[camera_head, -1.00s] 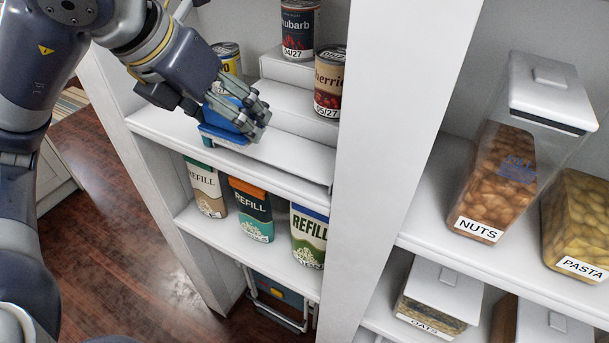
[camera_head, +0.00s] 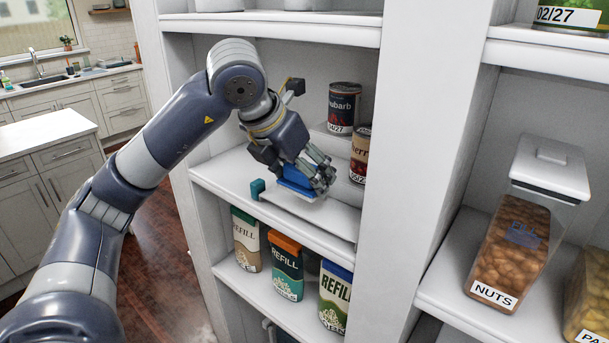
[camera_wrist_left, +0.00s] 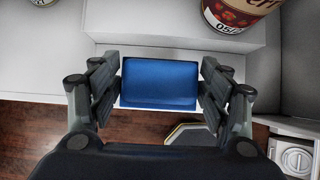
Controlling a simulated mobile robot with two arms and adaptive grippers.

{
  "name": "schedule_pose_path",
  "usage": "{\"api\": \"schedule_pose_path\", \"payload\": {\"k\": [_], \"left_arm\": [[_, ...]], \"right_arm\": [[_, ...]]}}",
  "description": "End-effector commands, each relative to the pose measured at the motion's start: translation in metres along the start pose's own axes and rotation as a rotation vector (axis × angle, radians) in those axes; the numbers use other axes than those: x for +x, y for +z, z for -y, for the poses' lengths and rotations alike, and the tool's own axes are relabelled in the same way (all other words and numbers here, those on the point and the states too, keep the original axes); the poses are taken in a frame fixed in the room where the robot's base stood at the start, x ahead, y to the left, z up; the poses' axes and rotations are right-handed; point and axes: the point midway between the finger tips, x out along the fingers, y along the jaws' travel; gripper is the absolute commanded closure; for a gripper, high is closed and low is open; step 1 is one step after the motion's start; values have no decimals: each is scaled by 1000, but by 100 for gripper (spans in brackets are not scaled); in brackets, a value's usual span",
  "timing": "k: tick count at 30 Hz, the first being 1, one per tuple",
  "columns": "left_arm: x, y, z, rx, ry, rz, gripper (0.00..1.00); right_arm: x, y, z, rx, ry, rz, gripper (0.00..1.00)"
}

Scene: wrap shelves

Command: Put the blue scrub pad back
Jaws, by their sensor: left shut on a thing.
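The blue scrub pad (camera_head: 297,181) is between the fingers of my left gripper (camera_head: 322,184), over the front part of the middle shelf (camera_head: 226,173). The fingers partly hide it in the head view. In the left wrist view the pad (camera_wrist_left: 160,83) shows as a blue block with a thin white strip along its lower edge, and the fingers of my left gripper (camera_wrist_left: 160,92) close on its two sides. I cannot tell whether the pad touches the shelf. My right gripper is not in view.
A rhubarb can (camera_head: 343,108) and a cherry can (camera_head: 360,155) stand on white steps behind. Several refill cartons (camera_head: 286,268) stand below. An upright divider (camera_head: 408,150) borders the right.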

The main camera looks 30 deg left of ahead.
Motion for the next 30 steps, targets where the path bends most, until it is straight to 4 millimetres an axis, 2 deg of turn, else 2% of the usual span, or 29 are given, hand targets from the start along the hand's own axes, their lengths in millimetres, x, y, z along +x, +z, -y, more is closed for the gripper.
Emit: {"api": "schedule_pose_path", "payload": {"k": [1, 3, 6, 17, 30], "left_arm": [[2, 7, -4, -4, -1, -4, 49], [8, 12, -8, -2, -2, -2, 49], [12, 14, -10, 1, -1, -2, 49], [39, -4, -11, 0, 0, -2, 49], [46, -8, -10, 0, -1, 1, 49]], "right_arm": [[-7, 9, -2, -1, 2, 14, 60], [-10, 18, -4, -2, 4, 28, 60], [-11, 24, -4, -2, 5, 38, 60], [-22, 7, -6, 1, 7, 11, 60], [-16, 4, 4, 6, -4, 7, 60]]}}
